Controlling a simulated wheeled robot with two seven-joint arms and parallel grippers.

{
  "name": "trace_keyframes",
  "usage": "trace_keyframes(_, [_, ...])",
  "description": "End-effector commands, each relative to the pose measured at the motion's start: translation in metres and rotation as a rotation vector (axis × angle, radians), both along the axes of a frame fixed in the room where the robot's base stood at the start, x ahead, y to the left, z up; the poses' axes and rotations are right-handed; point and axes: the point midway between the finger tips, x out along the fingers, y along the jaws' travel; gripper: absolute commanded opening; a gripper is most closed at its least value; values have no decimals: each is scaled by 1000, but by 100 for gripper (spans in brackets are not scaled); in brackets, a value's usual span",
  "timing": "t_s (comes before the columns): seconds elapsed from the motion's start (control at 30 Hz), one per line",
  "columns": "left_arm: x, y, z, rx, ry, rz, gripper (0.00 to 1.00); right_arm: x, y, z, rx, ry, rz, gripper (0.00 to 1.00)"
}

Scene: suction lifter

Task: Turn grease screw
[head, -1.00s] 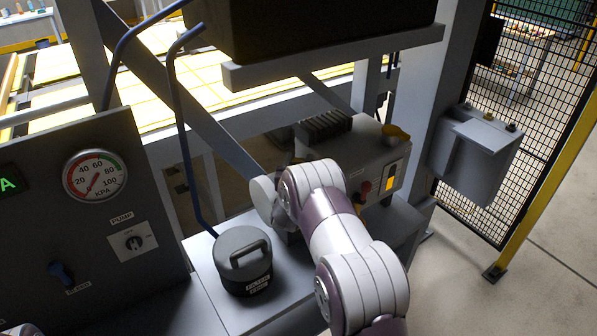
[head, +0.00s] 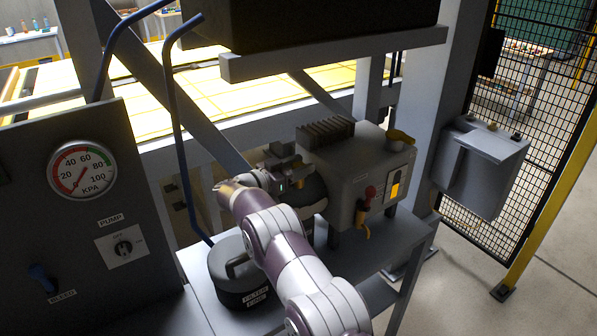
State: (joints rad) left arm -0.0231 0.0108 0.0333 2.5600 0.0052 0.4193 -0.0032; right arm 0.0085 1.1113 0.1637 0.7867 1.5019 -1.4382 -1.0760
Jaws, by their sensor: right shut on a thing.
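The grey pump unit (head: 352,172) stands on the bench, with a ribbed dark block on top and a round dark housing at its left. My right gripper (head: 292,172) is at the left end of this unit, above the dark housing. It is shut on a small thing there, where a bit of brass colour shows. I take this for the grease screw, but the fingers and wrist hide most of it and its turn angle cannot be read. My left gripper is not in view.
The black filter canister (head: 232,288) stands under my right forearm. The gauge panel (head: 70,215) is at left, a grey box (head: 483,165) at right. Blue pipe (head: 180,130) rises nearby.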

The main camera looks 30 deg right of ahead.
Motion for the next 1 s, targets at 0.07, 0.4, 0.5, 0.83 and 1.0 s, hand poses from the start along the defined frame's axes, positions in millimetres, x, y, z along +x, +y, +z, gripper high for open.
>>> trace_keyframes(0.07, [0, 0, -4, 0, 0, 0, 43, 0, 0, -1, -2, -4, -22, 15])
trace_keyframes(0.4, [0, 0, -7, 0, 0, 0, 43, 0, -1, 2, -4, -2, -64, 15])
trace_keyframes(0.5, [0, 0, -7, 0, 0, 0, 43, 0, -1, 2, -4, -2, -64, 15])
trace_keyframes(0.83, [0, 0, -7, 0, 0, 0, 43, 0, -1, 2, -4, -2, -64, 66])
trace_keyframes(1.0, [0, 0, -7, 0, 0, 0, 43, 0, 0, 1, -3, -1, -63, 66])
